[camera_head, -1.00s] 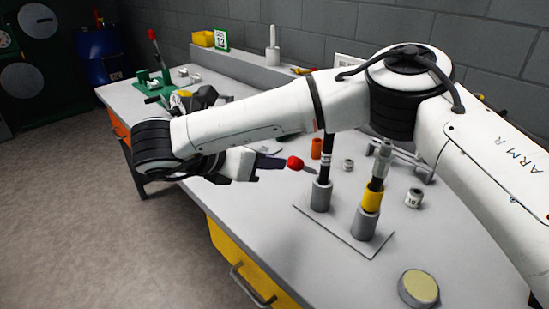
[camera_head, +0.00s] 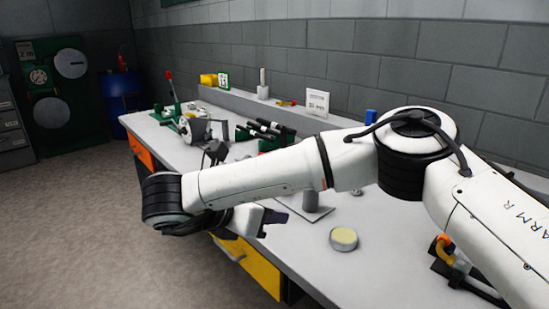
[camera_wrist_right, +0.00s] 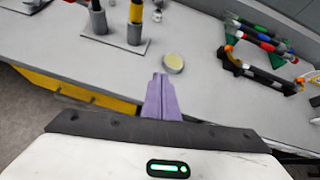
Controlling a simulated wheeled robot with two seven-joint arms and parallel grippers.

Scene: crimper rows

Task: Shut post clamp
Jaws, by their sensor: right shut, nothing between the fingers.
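On the bench, a plate (camera_wrist_right: 112,34) carries two grey sockets, one with a black post (camera_wrist_right: 97,8) and one with a yellow-collared post (camera_wrist_right: 135,12), in the right wrist view. In the head view, the posts are mostly hidden behind my right arm; a grey socket (camera_head: 311,200) and part of the plate show. I cannot make out the clamp or its state. My right gripper (camera_head: 275,217) is shut and empty, at the bench's front edge; its purple fingers (camera_wrist_right: 161,84) point toward the bench, apart from the posts. My left gripper is not in view.
A yellow-topped round tin (camera_head: 343,238) stands right of the plate. A green fixture with a red-knobbed lever (camera_head: 169,76) stands at the far left. The bench between tin and rack is clear.

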